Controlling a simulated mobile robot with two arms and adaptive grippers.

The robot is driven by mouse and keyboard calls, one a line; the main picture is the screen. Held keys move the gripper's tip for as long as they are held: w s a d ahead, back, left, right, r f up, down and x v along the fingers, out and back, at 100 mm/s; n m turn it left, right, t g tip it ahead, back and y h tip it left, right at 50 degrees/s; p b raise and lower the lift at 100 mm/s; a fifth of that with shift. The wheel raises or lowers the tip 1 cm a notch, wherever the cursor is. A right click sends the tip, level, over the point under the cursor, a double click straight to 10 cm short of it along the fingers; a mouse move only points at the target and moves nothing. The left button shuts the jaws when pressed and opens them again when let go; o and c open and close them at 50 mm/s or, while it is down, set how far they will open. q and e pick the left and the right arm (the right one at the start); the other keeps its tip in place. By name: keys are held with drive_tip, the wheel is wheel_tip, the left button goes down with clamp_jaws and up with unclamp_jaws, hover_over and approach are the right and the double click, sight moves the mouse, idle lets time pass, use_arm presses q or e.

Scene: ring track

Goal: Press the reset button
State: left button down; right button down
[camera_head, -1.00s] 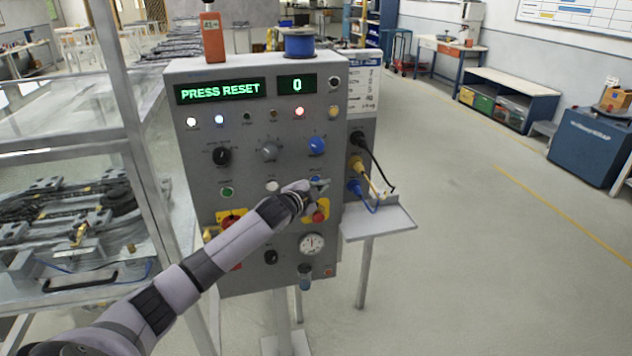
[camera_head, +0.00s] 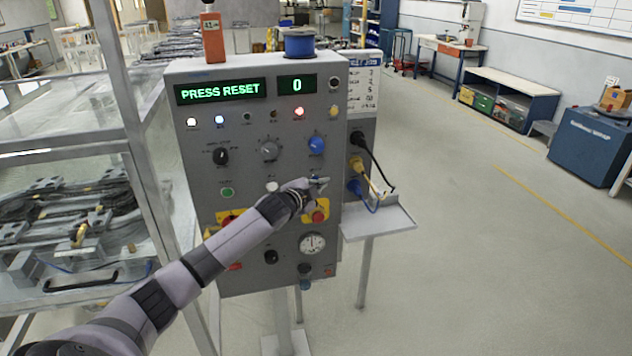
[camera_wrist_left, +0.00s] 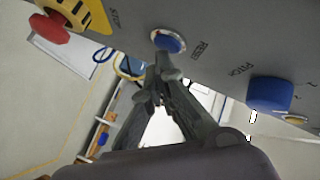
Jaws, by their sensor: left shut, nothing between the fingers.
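The grey control panel (camera_head: 250,130) has a green display (camera_head: 221,91) reading "PRESS RESET", with a "0" in a second window. The blue button (camera_wrist_left: 168,41), with lettering that looks like "RESET" beside it, shows in the left wrist view. In the head view that button is mostly hidden by my gripper, below the blue knob (camera_head: 316,146). My left gripper (camera_head: 319,184) is shut and empty, its fingertips at the button. In the left wrist view the gripper's tips (camera_wrist_left: 164,70) overlap the button's lower edge; I cannot tell whether they touch it. My right gripper is not in view.
A red emergency button (camera_head: 319,217) on a yellow plate sits just below my gripper. A gauge (camera_head: 312,243) is lower on the panel. Cables plug into the panel's right side above a small shelf (camera_head: 380,224). A glass-walled frame stands at the left.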

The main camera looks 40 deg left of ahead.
use_arm(q)
drive_tip(key=shift+w+a, duration=0.25)
drive_tip(key=shift+a, duration=0.05)
idle(0.4)
idle(0.3)
drive_tip(key=shift+s+d+p, duration=0.45)
drive_tip(key=shift+s+d, duration=0.1)
drive_tip(key=shift+d, duration=0.1)
drive_tip(key=s+d+p, duration=0.2)
drive_tip(key=s+d, duration=0.1)
drive_tip(key=shift+s+d, duration=0.1)
drive_tip(key=shift+d, duration=0.3)
idle(0.7)
